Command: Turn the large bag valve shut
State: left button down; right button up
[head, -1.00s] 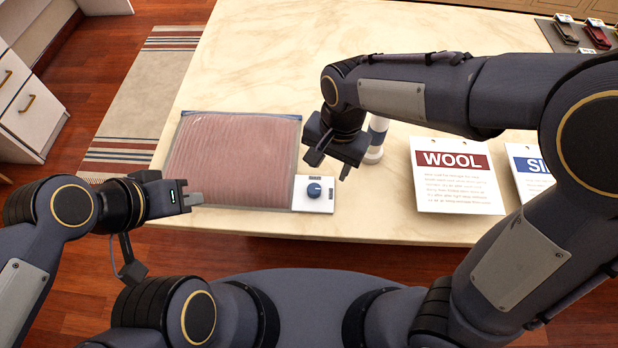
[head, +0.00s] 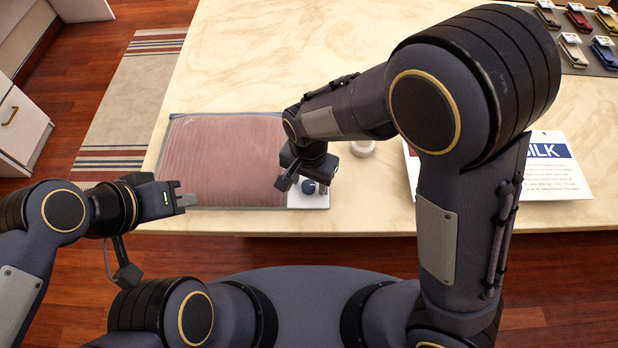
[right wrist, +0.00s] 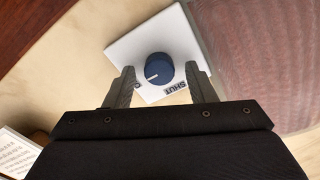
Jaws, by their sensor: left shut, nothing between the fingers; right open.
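The large bag (head: 222,160), pinkish and clear-skinned, lies flat on the pale table. Its white valve plate (head: 318,201) is at the bag's front right corner, with a round blue knob (head: 309,187) on it. In the right wrist view the knob (right wrist: 159,69) has a white pointer line, and the plate (right wrist: 128,52) bears the word SHUT. My right gripper (head: 306,183) is open above the plate; in the wrist view its fingers (right wrist: 163,75) are on either side of the knob, contact unclear. My left gripper (head: 188,201) is shut and empty by the bag's front left corner.
A SILK card (head: 555,170) lies further right, partly behind my arm. Folded items on a dark mat (head: 580,62) are at the far right. The table's front edge is close by.

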jog(key=c, duration=1)
jog(key=shift+n, duration=0.4)
jog(key=n, duration=0.3)
jog(key=shift+n, duration=0.4)
jog(key=n+b, duration=0.1)
jog(key=n, duration=0.3)
jog(key=shift+a+n, duration=0.1)
jog(key=shift+n, duration=0.2)
jog(key=n, duration=0.4)
jog(key=shift+b, duration=0.4)
jog(key=n, duration=0.4)
jog(key=shift+a+n, duration=0.1)
jog(key=shift+n, duration=0.2)
